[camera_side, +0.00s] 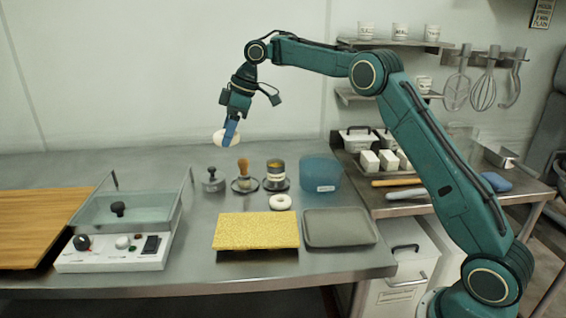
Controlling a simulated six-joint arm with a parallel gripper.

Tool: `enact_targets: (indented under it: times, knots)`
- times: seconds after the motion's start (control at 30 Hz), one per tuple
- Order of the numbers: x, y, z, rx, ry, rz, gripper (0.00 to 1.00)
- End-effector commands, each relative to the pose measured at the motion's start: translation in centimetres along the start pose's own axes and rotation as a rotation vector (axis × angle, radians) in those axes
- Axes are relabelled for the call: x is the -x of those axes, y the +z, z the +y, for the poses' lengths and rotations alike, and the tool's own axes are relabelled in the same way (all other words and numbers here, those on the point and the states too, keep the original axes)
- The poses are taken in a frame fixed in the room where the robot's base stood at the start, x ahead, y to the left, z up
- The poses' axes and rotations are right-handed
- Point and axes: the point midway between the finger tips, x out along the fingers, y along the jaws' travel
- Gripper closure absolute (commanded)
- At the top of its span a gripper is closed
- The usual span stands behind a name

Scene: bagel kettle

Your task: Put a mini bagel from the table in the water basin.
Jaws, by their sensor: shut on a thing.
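My gripper (231,130) points down in the air above the back of the table, shut on a pale mini bagel (219,138). The blue fingers cover part of this bagel. Another mini bagel (280,202) lies on the table behind the yellow board and the grey tray. The water basin (88,211) is a clear rectangular tub on a white control unit at the left, with a small black knob-like thing inside it. My gripper is to the right of the basin and higher than it.
A yellow textured board (256,231) and a grey tray (340,228) lie at the front. A blue tub (320,174), a brush (243,174), a jar (276,172) and a dark-knobbed tool (213,180) stand behind. A wooden board (38,226) is at far left. Thin upright posts rise from the basin.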

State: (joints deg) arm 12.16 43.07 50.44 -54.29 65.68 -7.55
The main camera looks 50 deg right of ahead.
Motion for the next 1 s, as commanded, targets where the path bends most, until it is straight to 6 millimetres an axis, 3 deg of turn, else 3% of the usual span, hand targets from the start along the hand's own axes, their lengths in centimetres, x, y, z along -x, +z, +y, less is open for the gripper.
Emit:
enact_targets:
  times: [0.17,0.37,0.7,1.0]
  knots:
    - [0.3,1.1,0.6,-0.003,0.002,-0.002,0.61]
    - [1.1,4.5,2.4,-0.006,0.004,-0.007,0.61]
    - [3.4,14.8,5.9,-0.007,0.003,-0.014,0.61]
    - [5.6,23.7,7.2,-0.004,0.003,-0.007,0.61]
